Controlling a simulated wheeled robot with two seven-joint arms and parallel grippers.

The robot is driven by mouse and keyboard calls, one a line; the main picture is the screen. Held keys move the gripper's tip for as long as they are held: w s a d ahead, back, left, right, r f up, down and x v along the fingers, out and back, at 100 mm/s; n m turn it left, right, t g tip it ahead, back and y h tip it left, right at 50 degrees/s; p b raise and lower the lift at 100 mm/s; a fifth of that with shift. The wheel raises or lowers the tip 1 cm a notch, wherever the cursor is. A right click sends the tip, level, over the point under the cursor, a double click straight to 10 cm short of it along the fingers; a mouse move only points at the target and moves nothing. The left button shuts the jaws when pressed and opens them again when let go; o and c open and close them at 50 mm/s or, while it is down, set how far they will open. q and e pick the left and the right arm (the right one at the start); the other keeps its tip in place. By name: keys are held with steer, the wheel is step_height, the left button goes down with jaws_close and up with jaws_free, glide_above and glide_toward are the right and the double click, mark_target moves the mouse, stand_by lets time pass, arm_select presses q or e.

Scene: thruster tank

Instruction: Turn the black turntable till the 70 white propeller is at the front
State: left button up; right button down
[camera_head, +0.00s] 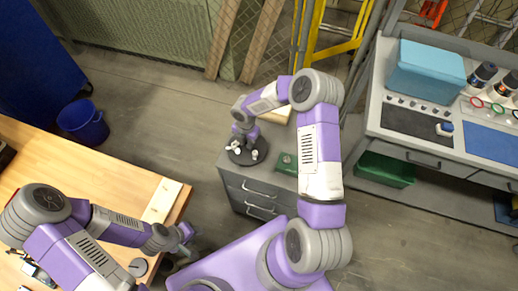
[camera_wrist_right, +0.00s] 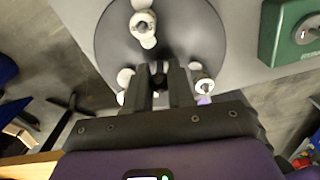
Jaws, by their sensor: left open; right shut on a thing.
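The black turntable (camera_head: 262,145) stands on top of a grey drawer cabinet. In the right wrist view the turntable (camera_wrist_right: 188,30) fills the upper middle as a dark disc. One white propeller (camera_wrist_right: 143,24) is on its far side. A second white propeller (camera_wrist_right: 203,82) is right of my fingers, and a third (camera_wrist_right: 124,77) is left of them, partly hidden. Their numbers cannot be read. My right gripper (camera_wrist_right: 158,70) is over the disc's near part, shut on a small dark part of the turntable, mostly hidden by the fingers. My left gripper (camera_head: 187,232) is open near the wooden table's corner, away from the turntable.
A green box (camera_wrist_right: 291,32) sits beside the turntable on the grey cabinet (camera_head: 262,190). A wooden table (camera_head: 110,165) is at the left, with a blue bucket (camera_head: 83,122) behind it. A grey workbench (camera_head: 400,143) with a light blue case (camera_head: 427,70) is at the right.

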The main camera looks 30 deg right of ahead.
steer(key=shift+n+p, duration=0.75)
steer(key=shift+n, duration=1.05)
steer(key=c, duration=1)
jaws_free()
steer(key=shift+c, duration=0.2)
steer(key=shift+r, duration=0.1)
steer(key=shift+r+p, duration=3.35)
steer(key=shift+r, duration=1.1)
